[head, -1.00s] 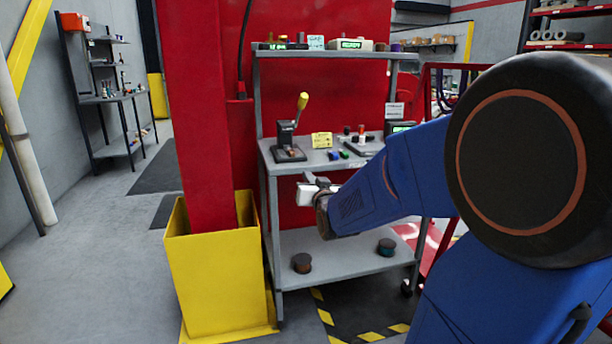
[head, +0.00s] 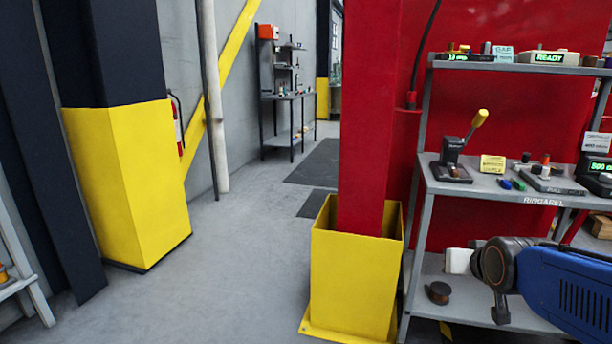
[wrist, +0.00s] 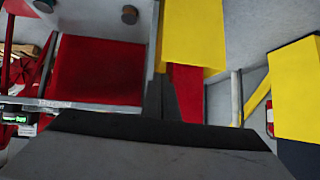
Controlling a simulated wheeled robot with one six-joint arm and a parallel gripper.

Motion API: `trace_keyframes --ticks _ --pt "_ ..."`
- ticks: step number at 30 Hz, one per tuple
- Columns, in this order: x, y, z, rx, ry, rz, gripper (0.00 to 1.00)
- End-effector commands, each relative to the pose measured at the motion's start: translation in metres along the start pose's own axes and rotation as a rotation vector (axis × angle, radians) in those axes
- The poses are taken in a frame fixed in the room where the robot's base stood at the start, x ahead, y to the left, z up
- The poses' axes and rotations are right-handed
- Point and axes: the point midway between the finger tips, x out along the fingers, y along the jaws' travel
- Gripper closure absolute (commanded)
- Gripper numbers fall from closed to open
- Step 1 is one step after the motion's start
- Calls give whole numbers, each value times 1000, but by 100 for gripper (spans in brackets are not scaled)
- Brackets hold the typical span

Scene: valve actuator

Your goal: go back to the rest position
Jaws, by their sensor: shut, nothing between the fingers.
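My gripper (head: 458,261) shows at the lower right of the head view, at the end of my blue arm, in front of the shelf unit's lower part. Its fingers are too small there to make out. In the wrist view my gripper (wrist: 161,98) is shut, with nothing held. The valve actuator (head: 453,168), a dark block with a yellow-tipped lever tilted up to the right, stands on the middle shelf (head: 440,187), above and apart from my gripper.
A red column (head: 368,120) in a yellow guard (head: 350,285) stands left of the shelf unit. A yellow-based dark post (head: 125,180) is further left. Grey floor (head: 240,270) between them is clear.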

Motion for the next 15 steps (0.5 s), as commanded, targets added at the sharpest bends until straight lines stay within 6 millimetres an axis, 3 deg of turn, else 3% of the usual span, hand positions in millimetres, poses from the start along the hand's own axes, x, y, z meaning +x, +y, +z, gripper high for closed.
trace_keyframes --ticks 9,15 --pt "-83 -19 108 -116 -343 -49 100" --pt "-120 -19 150 -164 -479 -65 100"
